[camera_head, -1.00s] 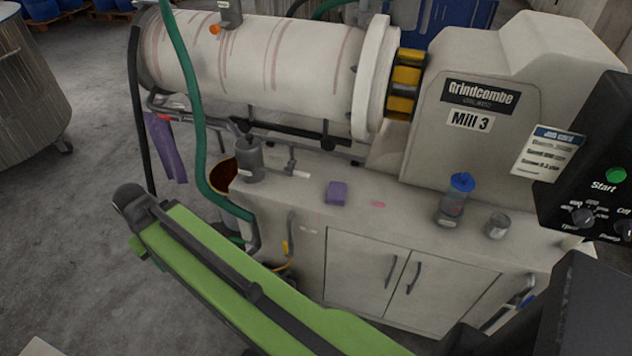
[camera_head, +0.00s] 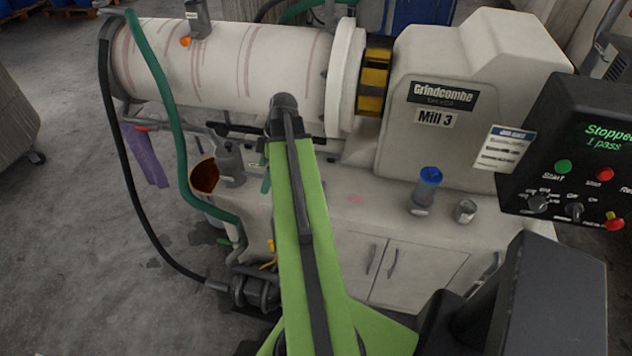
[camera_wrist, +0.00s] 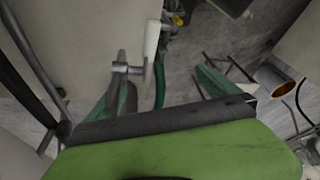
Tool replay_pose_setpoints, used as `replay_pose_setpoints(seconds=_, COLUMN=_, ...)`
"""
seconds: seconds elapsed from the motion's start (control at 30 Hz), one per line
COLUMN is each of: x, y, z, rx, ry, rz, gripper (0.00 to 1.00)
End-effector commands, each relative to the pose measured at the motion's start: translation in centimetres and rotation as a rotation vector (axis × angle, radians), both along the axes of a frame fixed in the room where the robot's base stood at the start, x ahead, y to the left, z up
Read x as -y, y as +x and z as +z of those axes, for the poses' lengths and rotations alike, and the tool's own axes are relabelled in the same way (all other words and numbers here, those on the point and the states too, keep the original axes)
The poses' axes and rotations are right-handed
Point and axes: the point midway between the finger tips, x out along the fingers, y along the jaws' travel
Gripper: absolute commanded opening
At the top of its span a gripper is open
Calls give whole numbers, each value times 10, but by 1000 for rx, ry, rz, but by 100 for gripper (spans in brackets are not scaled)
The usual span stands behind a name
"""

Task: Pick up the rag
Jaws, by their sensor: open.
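A purple cloth (camera_head: 147,157), which looks like the rag, hangs below the left end of the mill drum in the head view. The small purple block or folded cloth seen earlier on the counter is hidden behind my arm now. My gripper (camera_wrist: 163,80) shows in the wrist view as two dark green fingers spread apart, with nothing held between them. No purple cloth shows in the wrist view.
The mill drum (camera_head: 220,70) stands behind the counter (camera_head: 345,213). A blue-lidded jar (camera_head: 425,190) and a metal cup (camera_head: 465,211) stand on its right. The control panel (camera_head: 575,150) juts in at right.

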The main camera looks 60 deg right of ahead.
Motion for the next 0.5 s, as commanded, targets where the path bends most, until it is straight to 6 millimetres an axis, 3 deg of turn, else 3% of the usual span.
replay_pose_setpoints(seconds=0.03, x=34, y=-28, z=16, rx=27, ry=-2, rz=-20, gripper=100)
replay_pose_setpoints(seconds=0.1, x=71, y=-68, z=27, rx=49, ry=-4, rz=-80, gripper=100)
replay_pose_setpoints(seconds=0.2, x=113, y=-123, z=39, rx=68, ry=-7, rz=-172, gripper=100)
replay_pose_setpoints(seconds=0.33, x=140, y=-169, z=46, rx=83, ry=-12, rz=-244, gripper=100)
replay_pose_setpoints(seconds=0.5, x=148, y=-184, z=46, rx=90, ry=-14, rz=-265, gripper=100)
